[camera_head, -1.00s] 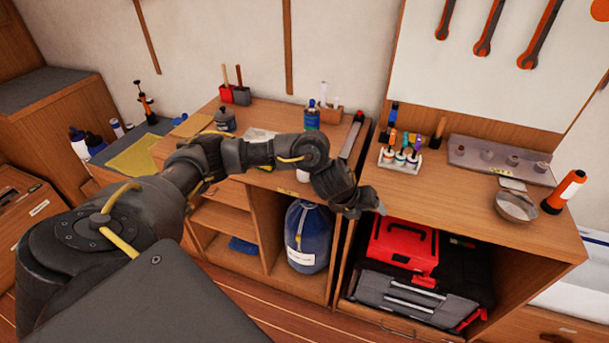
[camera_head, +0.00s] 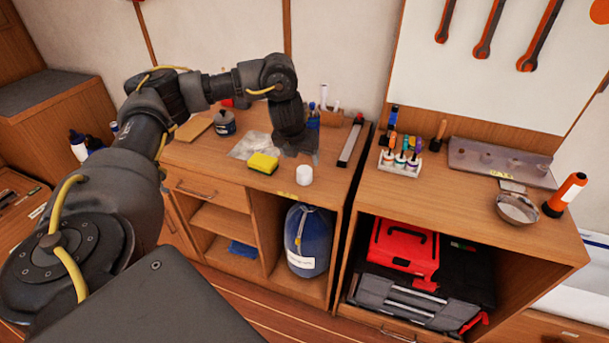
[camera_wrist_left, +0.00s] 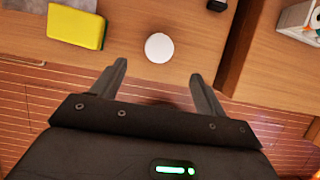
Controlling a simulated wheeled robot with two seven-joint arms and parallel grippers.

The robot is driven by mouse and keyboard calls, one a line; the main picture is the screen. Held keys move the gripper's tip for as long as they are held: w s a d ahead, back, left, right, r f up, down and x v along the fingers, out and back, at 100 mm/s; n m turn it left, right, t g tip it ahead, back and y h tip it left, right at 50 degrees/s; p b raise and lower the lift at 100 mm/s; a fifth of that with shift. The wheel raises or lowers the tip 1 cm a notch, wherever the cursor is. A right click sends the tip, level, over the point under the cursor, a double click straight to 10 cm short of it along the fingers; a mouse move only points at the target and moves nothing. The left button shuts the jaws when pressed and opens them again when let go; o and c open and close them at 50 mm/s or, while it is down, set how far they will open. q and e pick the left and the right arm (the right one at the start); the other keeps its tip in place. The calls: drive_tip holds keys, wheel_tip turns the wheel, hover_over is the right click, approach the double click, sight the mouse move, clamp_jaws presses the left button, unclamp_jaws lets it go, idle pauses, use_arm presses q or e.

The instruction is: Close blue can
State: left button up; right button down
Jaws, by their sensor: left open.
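The blue can (camera_head: 313,122) stands at the back of the left worktop, mostly hidden behind my left arm; whether its top is open cannot be told. A small white round piece (camera_head: 304,174) sits near the worktop's front edge; it also shows in the left wrist view (camera_wrist_left: 159,47). My left gripper (camera_head: 300,156) points down over the worktop, just behind the white piece in the head view. In the wrist view its open, empty fingers (camera_wrist_left: 158,70) are spread, with the white piece beyond their tips. My right gripper is not in view.
A yellow sponge (camera_head: 263,163) lies left of the white piece, in front of a pale sheet (camera_head: 247,145). A dark jar (camera_head: 225,123) stands farther left. A long metal tool (camera_head: 351,143) lies to the right. A rack of small bottles (camera_head: 400,160) stands on the right worktop.

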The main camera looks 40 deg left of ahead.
sight(304, 170)
use_arm(q)
drive_tip(key=b+x, duration=0.1)
drive_tip(key=x, duration=0.4)
drive_tip(key=shift+f+b, duration=0.15)
drive_tip(key=shift+b, duration=0.25)
drive_tip(key=shift+f, duration=0.15)
drive_tip(key=x, duration=0.5)
drive_tip(key=shift+w+a+b, duration=0.1)
drive_tip(key=shift+a+b, duration=0.1)
drive_tip(key=shift+b, duration=0.15)
drive_tip(key=c, duration=1)
